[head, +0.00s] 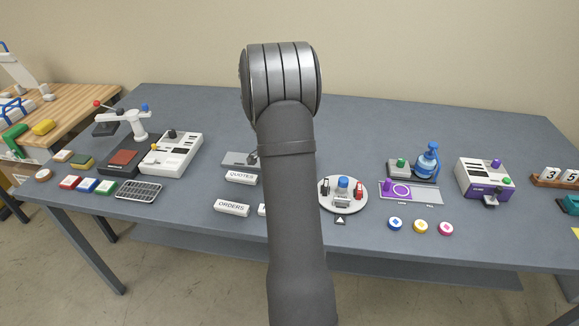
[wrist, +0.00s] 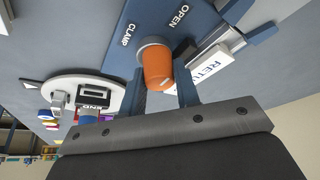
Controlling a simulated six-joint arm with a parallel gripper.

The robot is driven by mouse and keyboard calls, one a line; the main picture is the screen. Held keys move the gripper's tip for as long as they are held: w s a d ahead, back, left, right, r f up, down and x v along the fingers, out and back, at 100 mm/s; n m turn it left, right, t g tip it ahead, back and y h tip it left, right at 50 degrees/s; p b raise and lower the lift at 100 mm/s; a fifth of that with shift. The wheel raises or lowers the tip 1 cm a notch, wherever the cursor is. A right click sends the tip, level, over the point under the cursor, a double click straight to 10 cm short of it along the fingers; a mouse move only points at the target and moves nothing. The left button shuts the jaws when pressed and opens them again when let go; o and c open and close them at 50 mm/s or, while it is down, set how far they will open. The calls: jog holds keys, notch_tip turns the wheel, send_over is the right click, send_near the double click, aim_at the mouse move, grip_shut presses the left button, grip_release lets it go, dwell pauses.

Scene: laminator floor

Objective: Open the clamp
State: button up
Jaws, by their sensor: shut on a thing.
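The clamp's blue plate (wrist: 118,40) fills the upper middle of the wrist view, tilted, with the printed words CLAMP and OPEN. An orange knob (wrist: 158,65) stands out from the plate, nearer the word CLAMP. My gripper (wrist: 162,84) has its two dark blue fingers on either side of this knob and is shut on it. In the head view my arm covers the clamp and the gripper, so neither shows there.
A white RETU... label block (wrist: 205,68) lies close beside the plate. A round white fixture (head: 343,205) stands right of my arm. QUOTES (head: 241,177) and ORDERS (head: 232,208) blocks lie to the left. Bare grey table (head: 420,130) shows at the back right.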

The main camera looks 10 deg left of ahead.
dwell(0.4)
jog(key=o, duration=1)
jog(key=v, duration=1.7)
jog(key=shift+w+a+r, duration=0.1)
jog(key=shift+r, duration=0.1)
jog(key=x, duration=1.7)
jog(key=shift+f, duration=0.25)
